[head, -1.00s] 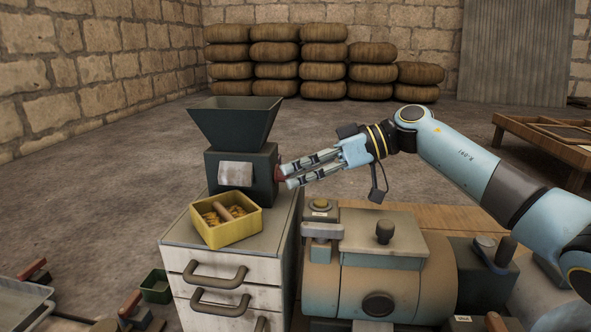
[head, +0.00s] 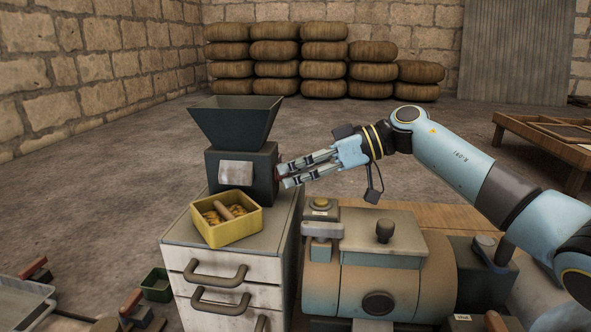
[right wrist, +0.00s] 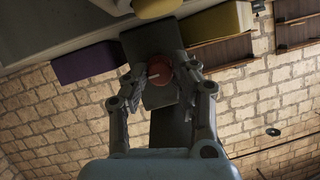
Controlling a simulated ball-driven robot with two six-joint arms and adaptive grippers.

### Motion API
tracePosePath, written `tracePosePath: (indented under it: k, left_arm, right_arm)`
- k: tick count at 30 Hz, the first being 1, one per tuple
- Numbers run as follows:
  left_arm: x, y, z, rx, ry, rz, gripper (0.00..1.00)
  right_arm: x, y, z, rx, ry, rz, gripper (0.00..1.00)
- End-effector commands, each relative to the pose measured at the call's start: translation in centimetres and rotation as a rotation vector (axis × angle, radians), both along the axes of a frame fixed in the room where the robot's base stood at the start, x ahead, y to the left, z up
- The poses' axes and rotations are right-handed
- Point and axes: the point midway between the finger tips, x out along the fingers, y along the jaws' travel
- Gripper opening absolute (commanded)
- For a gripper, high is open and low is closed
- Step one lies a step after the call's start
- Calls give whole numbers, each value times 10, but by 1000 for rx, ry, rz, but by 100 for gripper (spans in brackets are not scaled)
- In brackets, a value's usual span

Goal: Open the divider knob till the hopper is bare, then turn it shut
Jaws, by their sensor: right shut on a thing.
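The divider is a dark box (head: 264,167) with a wide hopper (head: 233,126) on top and a pale plate on its front. It stands on a drawer cabinet. The hopper's inside is hidden from this angle. The round red divider knob (right wrist: 158,71) shows in the right wrist view, with a pale line across its face. My right gripper (head: 284,174) is shut on the knob at the box's right side, its fingers on either side of it. A yellow bin (head: 247,224) in front of the box holds golden pieces and a brown stick-like thing. My left gripper is out of view.
The drawer cabinet (head: 180,245) has dark handles. A machine with a tan drum (head: 330,284) and a black knob sits right of it, below my right arm. A small green bin (head: 156,284) is on the floor at left. Stacked sacks (head: 324,69) line the back wall.

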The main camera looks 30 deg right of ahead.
Motion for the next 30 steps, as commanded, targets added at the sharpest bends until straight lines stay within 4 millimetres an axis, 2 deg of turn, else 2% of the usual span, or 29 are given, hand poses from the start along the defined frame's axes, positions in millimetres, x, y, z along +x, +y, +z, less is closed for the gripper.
tracePosePath:
  k: [11,21,30]
  left_arm:
    - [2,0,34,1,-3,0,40]
    - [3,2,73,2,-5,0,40]
    - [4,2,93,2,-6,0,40]
  right_arm:
    - [-2,1,5,-112,-146,0,0]
    - [-4,3,5,-303,-400,1,0]
    - [-5,4,2,-474,-627,-1,0]
